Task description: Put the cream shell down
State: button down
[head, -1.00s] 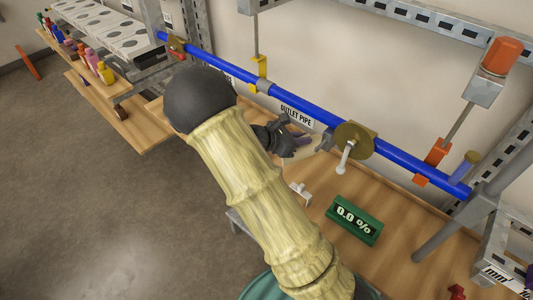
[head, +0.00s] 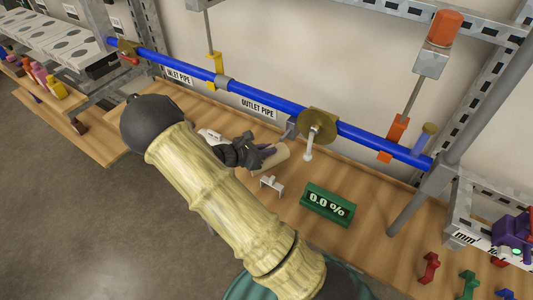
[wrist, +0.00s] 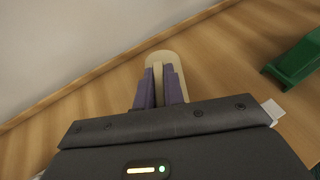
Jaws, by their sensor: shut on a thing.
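The cream shell (head: 277,155) is a pale, rounded piece held over the wooden bench top, below the outlet pipe label in the head view. My gripper (head: 265,151) is shut on it. In the wrist view, the purple fingers (wrist: 159,88) close on the shell (wrist: 163,56), and its rounded far end shows beyond the tips. The gripper body hides its near part. I cannot tell whether the shell touches the bench.
The blue pipe (head: 269,97) with a brass valve (head: 318,123) runs behind the gripper. A white clip-like part (head: 272,186) and a green 0.0 % display (head: 328,205) stand on the bench (head: 370,200). Red and green parts lie at right.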

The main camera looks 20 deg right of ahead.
jog(key=shift+f, duration=0.95)
jog(key=shift+f, duration=0.15)
jog(key=c, duration=1.5)
grip_release()
jog(key=shift+w, duration=0.1)
jog(key=shift+r, duration=0.25)
jog(key=v, duration=1.2)
